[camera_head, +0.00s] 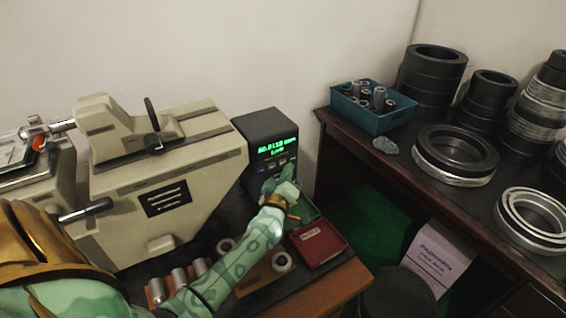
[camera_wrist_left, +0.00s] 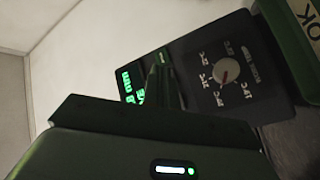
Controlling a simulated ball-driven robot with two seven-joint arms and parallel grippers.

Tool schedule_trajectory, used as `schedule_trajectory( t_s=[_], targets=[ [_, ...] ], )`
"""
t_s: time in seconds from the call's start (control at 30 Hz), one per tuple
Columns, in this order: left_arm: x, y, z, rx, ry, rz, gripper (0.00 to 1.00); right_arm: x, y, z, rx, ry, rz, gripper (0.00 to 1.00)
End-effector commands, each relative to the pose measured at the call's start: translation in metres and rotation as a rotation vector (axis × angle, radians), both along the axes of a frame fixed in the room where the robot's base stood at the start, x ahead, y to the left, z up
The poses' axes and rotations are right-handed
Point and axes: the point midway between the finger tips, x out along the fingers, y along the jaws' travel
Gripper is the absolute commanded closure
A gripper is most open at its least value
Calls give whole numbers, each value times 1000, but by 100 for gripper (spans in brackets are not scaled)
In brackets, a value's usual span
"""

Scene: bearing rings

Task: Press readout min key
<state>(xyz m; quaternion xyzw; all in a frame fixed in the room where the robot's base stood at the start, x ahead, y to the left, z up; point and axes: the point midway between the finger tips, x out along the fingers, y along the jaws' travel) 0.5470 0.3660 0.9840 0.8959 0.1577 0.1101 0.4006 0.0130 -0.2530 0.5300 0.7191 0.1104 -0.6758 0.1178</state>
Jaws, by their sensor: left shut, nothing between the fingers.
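The readout (camera_head: 262,122) is a dark box with green lit digits and a row of small keys below them. It stands at the right end of the beige measuring machine. My left gripper (camera_head: 287,170) is shut and empty, with its tips at the lower right of the readout's front, near the keys. Whether it touches a key I cannot tell. In the left wrist view the shut fingers (camera_wrist_left: 163,78) cover part of the readout's face (camera_wrist_left: 185,50), beside the green digits. The min key itself is not readable. My right gripper is not in view.
The beige machine (camera_head: 120,190) fills the left. A red tray (camera_head: 318,243) and a green tray lie by my left wrist. Metal rollers (camera_head: 180,281) lie in front. The right shelf holds a blue bin (camera_head: 372,120) and stacked rings (camera_head: 455,155). A red-marked dial (camera_wrist_left: 226,72) sits on the panel.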

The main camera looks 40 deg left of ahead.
Motion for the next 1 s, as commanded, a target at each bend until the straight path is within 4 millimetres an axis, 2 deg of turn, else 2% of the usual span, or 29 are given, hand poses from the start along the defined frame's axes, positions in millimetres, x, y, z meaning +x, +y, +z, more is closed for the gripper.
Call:
schedule_trajectory(
  t_s=[1.0],
  targets=[
    [3, 8, 0, 0, 0, 0, 100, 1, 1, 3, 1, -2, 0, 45]
  ],
)
